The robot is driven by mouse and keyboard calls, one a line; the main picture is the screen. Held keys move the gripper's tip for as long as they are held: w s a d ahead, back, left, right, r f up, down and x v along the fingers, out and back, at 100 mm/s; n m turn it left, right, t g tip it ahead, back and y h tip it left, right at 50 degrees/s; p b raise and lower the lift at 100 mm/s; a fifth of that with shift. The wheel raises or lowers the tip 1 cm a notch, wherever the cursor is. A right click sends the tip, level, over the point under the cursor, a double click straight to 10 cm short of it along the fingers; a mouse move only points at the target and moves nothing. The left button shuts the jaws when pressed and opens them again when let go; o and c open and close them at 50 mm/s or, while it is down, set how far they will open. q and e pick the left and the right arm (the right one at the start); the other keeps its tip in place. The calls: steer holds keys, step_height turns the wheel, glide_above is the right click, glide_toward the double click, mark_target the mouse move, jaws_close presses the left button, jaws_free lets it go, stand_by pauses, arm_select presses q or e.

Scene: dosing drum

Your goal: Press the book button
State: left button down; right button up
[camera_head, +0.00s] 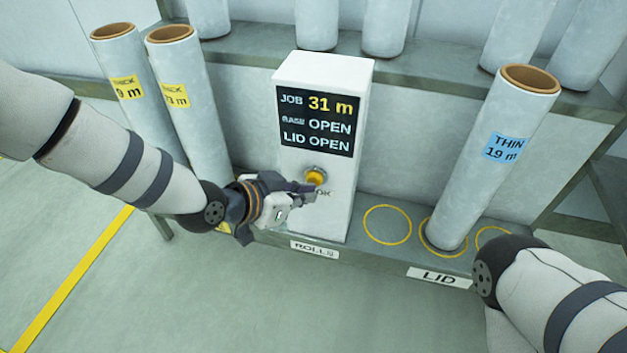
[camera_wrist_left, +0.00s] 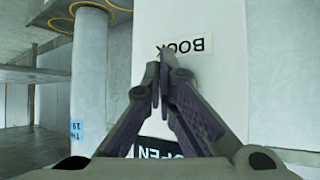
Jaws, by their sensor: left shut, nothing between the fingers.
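The book button (camera_head: 314,174) is a round yellow button on the front of a white box-shaped post (camera_head: 297,215), below its black screen. My left gripper (camera_head: 317,187) is shut and empty, with its fingertips at the button's lower edge in the head view. I cannot tell whether they touch it. In the left wrist view the shut fingers (camera_wrist_left: 158,72) point at the post front, just below the upside-down BOOK label (camera_wrist_left: 184,46), and the button is hidden behind them. The screen (camera_head: 318,121) reads JOB 31 m, with OPEN and LID OPEN below. My right gripper is out of view.
Two rolls marked THICK (camera_head: 129,95) (camera_head: 178,90) stand left of the post. A roll marked THIN 19 m (camera_head: 497,150) stands to the right in a yellow ring. An empty yellow ring (camera_head: 387,225) lies between. More rolls stand on the ledge behind.

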arm_select(q)
steer(key=shift+w+d, duration=0.15)
steer(key=shift+w, duration=0.25)
stand_by(0.5)
steer(key=shift+s+r, duration=0.1)
steer(key=shift+s, duration=0.05)
steer(key=shift+s+a+p, duration=0.3)
steer(key=shift+s+p, duration=0.25)
steer(key=shift+s, duration=0.2)
steer(key=shift+s+a+p, duration=0.25)
steer(key=shift+s+p, duration=0.35)
steer(key=shift+s, duration=0.2)
steer(key=shift+s+a+p, duration=0.3)
steer(key=shift+s+p, duration=0.3)
steer(key=shift+s, duration=0.2)
steer(key=shift+s+a+p, duration=0.25)
steer(key=shift+s+p, duration=0.35)
steer(key=shift+s, duration=0.2)
